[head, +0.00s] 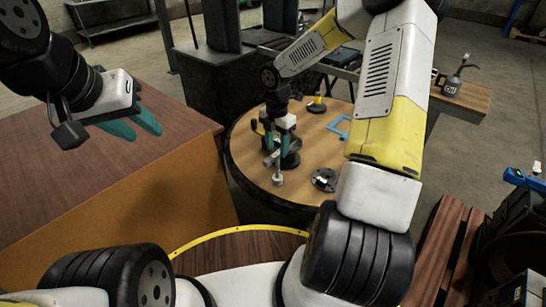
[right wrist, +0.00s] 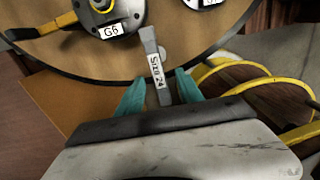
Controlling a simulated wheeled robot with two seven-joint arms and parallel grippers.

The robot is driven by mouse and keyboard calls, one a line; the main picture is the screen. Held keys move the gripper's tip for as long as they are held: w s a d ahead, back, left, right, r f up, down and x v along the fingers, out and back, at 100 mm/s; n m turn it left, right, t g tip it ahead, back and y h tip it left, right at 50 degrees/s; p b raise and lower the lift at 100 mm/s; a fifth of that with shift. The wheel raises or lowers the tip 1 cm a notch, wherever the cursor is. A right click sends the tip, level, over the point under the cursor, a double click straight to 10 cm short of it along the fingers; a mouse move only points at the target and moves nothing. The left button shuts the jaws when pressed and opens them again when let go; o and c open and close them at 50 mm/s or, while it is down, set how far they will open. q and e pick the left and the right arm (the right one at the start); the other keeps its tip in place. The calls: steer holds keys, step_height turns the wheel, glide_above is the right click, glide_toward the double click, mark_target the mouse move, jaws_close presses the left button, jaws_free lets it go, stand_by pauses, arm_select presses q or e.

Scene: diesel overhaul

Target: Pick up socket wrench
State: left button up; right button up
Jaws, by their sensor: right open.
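The socket wrench (right wrist: 156,65) is a grey bar with a "Size 24" label, seen in the right wrist view. It lies between the two teal fingers of my right gripper (right wrist: 160,88), with a gap on each side. Its far end reaches over the round table's edge area. In the head view my right gripper (head: 278,145) is low over the round table, and the wrench (head: 277,178) shows only small beside it. My left gripper (head: 144,131) is open and empty above the brown box-like table at the left.
The round wooden table (head: 240,150) carries a dark disc part (head: 324,180), a blue frame (head: 338,127) and a yellow-based part (head: 316,105). A part labelled G6 (right wrist: 110,22) sits just beyond the wrench. A brown bench (head: 60,180) stands left; an oil can (head: 452,84) is at the back right.

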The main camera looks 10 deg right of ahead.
glide_above(277, 177)
steer(key=f, duration=0.8)
steer(key=shift+w+d+f, duration=0.1)
steer(key=shift+w+d, duration=0.05)
steer(key=shift+w, duration=0.15)
jaws_close()
stand_by(1.0)
